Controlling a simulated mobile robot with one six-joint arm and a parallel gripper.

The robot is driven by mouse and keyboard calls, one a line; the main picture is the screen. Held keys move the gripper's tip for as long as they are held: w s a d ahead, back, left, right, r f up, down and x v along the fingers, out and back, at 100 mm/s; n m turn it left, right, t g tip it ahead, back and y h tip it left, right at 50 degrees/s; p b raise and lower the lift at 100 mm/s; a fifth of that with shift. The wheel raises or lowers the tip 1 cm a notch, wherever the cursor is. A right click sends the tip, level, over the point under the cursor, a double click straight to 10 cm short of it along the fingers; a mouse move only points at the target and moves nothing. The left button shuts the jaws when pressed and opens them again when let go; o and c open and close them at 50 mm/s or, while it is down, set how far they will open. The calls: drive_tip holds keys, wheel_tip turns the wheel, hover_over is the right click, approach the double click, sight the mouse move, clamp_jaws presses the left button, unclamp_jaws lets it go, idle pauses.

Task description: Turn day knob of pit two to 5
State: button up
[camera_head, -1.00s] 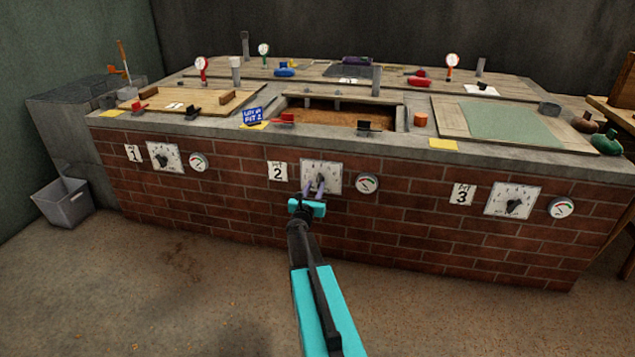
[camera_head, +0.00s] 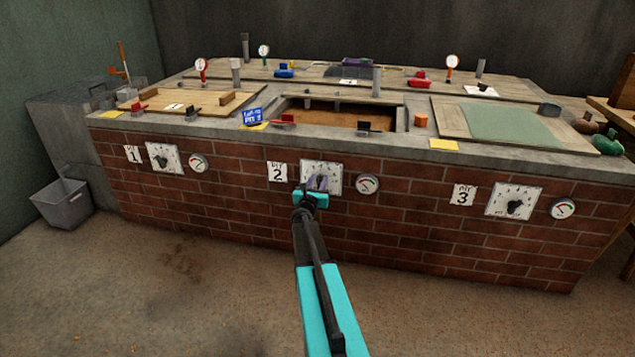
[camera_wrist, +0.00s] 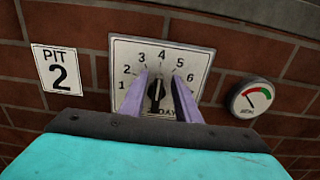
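The pit two dial plate (camera_head: 334,171) is on the front brick wall, beside the "PIT 2" sign (camera_head: 277,171). In the wrist view the white plate (camera_wrist: 125,55) carries numbers 1 to 6 and the word DAY. The black day knob (camera_wrist: 156,92) sits at its middle, its pale mark pointing up, near 4. My gripper (camera_head: 317,184) is at the plate. In the wrist view its two purple fingers (camera_wrist: 159,80) stand open on either side of the knob, with small gaps apparent. The head view hides the knob behind the fingers.
A round gauge (camera_wrist: 251,97) is right of the plate. Pit one's dial (camera_head: 165,158) and pit three's dial (camera_head: 513,201) are farther along the wall. The concrete ledge (camera_head: 350,143) overhangs above. The floor in front is clear.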

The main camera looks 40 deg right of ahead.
clamp_jaws()
drive_tip(key=shift+a, duration=0.35)
drive_tip(key=shift+d, duration=0.35)
drive_tip(key=shift+s+f+m+b, duration=0.1)
drive_tip(key=shift+m+b, duration=0.2)
drive_tip(key=shift+b, duration=0.3)
drive_tip(key=shift+d+b, duration=0.1)
drive_tip(key=shift+b, duration=0.2)
drive_tip(key=m+b, duration=0.1)
drive_tip(key=b, duration=0.1)
drive_tip(key=s+m+b, duration=0.1)
drive_tip(key=m+b, duration=0.1)
drive_tip(key=b, duration=0.1)
drive_tip(key=d+m+b, duration=0.1)
drive_tip(key=m+b, duration=0.1)
drive_tip(key=b, duration=0.1)
drive_tip(key=shift+s+f, duration=0.1)
drive_tip(key=shift+s, duration=0.1)
drive_tip(key=shift+m, duration=0.3)
